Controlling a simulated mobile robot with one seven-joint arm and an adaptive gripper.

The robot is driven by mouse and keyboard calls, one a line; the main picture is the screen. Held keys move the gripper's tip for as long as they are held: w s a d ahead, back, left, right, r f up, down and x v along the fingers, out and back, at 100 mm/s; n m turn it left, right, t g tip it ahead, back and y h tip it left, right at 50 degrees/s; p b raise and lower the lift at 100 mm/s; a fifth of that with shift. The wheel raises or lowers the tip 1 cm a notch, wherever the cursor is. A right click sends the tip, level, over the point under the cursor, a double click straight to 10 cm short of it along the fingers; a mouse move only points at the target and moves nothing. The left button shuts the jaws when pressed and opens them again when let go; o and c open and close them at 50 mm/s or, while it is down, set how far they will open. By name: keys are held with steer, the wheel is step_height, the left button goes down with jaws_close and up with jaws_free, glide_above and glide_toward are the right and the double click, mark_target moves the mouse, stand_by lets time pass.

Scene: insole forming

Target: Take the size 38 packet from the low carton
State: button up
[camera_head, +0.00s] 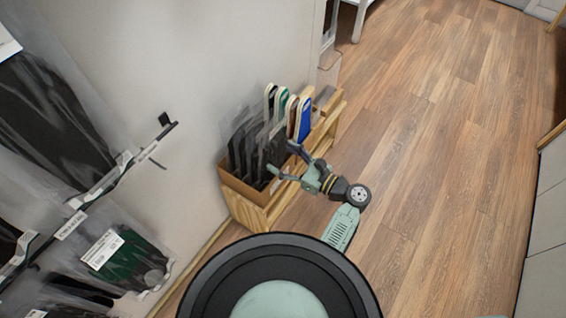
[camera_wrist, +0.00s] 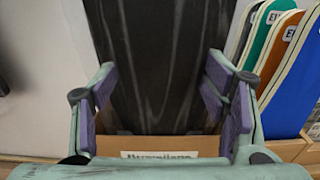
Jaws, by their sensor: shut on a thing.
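Several dark packets (camera_head: 240,143) in clear wrapping stand upright in a low cardboard carton (camera_head: 236,181). My gripper (camera_head: 283,160) is at the carton's right side, by the front dark packet. In the wrist view, my gripper (camera_wrist: 160,85) has its purple finger pads on both sides of a dark packet (camera_wrist: 158,40) and is shut on it. The packet stands upright, and its lower end is hidden behind the carton's front wall (camera_wrist: 125,145). A white label (camera_wrist: 160,155) shows on that wall. No size number is legible on the packet.
The carton sits on a wooden stand (camera_head: 246,211) against the wall. Insoles with coloured faces, green (camera_head: 283,103) and blue (camera_head: 304,120), stand beside the packets. Bagged items (camera_head: 120,250) hang on hooks at the left. The wooden floor (camera_head: 430,150) at the right is clear.

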mark_target(282, 141)
step_height(282, 141, up, 8)
steer(key=shift+r, duration=0.1)
steer(key=b+v, duration=0.1)
steer(key=v, duration=1.7)
